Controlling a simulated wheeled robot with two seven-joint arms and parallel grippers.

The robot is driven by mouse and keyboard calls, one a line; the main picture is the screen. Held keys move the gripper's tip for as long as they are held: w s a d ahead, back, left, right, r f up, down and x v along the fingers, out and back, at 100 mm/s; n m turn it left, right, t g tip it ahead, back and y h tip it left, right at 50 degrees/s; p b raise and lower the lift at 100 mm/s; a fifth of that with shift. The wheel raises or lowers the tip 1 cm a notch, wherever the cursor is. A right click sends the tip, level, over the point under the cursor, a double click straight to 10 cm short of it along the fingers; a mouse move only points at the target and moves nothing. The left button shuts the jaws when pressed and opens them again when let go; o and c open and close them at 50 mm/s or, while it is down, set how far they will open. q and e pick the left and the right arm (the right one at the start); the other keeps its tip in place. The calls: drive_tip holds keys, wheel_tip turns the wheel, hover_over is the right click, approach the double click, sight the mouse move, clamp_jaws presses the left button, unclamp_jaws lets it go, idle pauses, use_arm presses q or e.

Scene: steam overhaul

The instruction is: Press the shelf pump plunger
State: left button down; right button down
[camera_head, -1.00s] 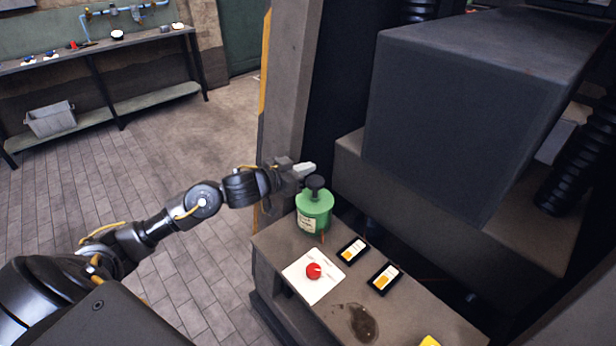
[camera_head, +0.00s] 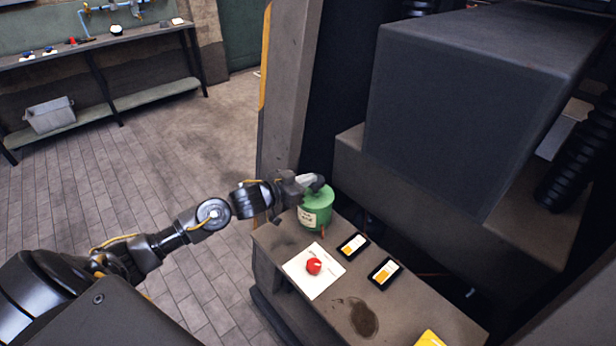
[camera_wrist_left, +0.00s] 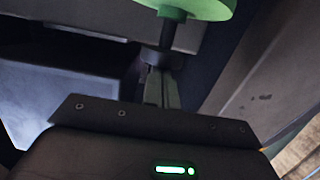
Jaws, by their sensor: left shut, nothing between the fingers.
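The green shelf pump (camera_head: 316,213) with a pale label stands upright at the far end of the shelf. Its black plunger knob (camera_head: 319,184) is partly covered by my left gripper (camera_head: 308,181) in the head view. In the left wrist view the pump's green top (camera_wrist_left: 200,6) shows at the upper edge, with the dark plunger stem (camera_wrist_left: 168,36) still exposed. My left gripper (camera_wrist_left: 160,88) is shut and empty, its fingertips right at the knob; I cannot tell whether they touch it. My right gripper is in neither view.
On the shelf (camera_head: 293,248) are a white card (camera_head: 322,284) with a red knob (camera_head: 314,266), two black-framed cards (camera_head: 352,245) (camera_head: 385,273), a dark stain and a yellow item (camera_head: 430,339). A pillar (camera_head: 288,90) and large dark block (camera_head: 450,110) stand behind.

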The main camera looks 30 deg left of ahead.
use_arm(q)
drive_tip(key=shift+f, duration=0.95)
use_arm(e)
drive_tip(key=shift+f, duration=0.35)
